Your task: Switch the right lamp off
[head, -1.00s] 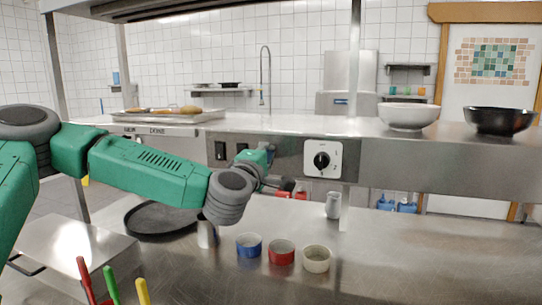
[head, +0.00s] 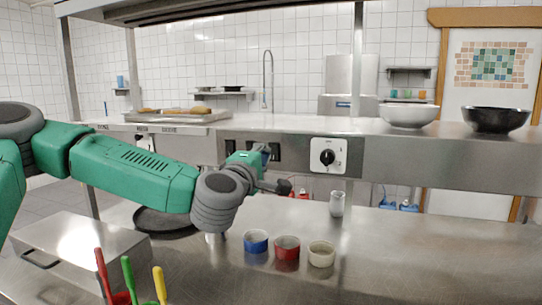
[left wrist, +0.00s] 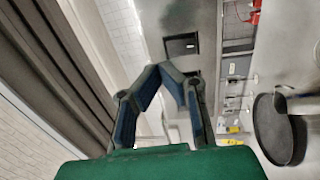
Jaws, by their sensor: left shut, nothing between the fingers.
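Black rocker switches sit on the steel front under the raised shelf. The left one (head: 230,147) shows beside my left gripper in the head view, and the rightmost one (head: 275,152) shows just right of it. In the left wrist view the rightmost switch (left wrist: 181,46) lies clear beyond the fingertips, and another switch (left wrist: 194,74) is partly hidden behind them. My left gripper (head: 270,172) is shut and empty, in front of the switch panel; its fingers (left wrist: 178,76) meet in the left wrist view. Contact with a switch cannot be told. No lamp is clearly visible. My right gripper is out of view.
A black knob on a white plate (head: 328,155) is right of the switches. Blue (head: 256,241), red (head: 287,249) and cream (head: 321,254) bowls and a small white jug (head: 336,204) stand below on the counter. A dark pan (head: 165,225) lies left. Bowls stand on the shelf.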

